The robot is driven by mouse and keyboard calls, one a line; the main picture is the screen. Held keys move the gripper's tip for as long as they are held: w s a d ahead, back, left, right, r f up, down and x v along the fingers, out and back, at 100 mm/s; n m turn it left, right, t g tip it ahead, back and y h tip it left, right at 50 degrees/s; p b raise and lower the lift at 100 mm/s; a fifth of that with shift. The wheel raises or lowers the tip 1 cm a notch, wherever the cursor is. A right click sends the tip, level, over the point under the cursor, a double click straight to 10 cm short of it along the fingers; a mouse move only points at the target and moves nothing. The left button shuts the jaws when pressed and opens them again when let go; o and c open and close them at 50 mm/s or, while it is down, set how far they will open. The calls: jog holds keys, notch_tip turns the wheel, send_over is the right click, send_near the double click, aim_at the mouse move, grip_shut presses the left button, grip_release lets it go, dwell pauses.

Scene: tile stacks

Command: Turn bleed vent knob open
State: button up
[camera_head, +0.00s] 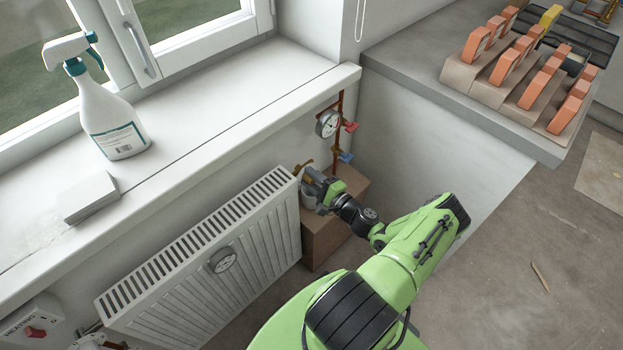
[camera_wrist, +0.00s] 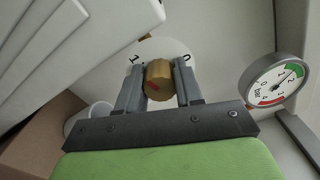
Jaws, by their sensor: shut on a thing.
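The bleed vent knob (camera_wrist: 158,78) is a brass-coloured cylinder with a red mark on its face, seen at the centre of the wrist view. A pale round plate (camera_wrist: 160,50) behind it carries a dark character on either side. My gripper (camera_wrist: 157,76) is shut on the knob, with one grey finger on each side of it. The red mark points down and to the left. In the head view my gripper (camera_head: 317,186) is at the right end of the radiator, below the window sill, and largely hides the knob.
The white radiator (camera_head: 205,255) stands close on the left. A pressure gauge (camera_head: 328,124) and copper pipes with red (camera_head: 351,127) and blue (camera_head: 345,157) handles are above my gripper. A cardboard box (camera_head: 325,238) and a white cup (camera_head: 308,199) are close below it.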

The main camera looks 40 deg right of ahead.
jog(key=shift+n, duration=0.3)
jog(key=o, duration=1)
jog(key=shift+o, duration=0.2)
jog(key=shift+s, duration=0.1)
jog(key=s+p, duration=0.2)
jog(key=s, duration=1.3)
jog(key=shift+s+d, duration=0.15)
jog(key=shift+s, duration=0.1)
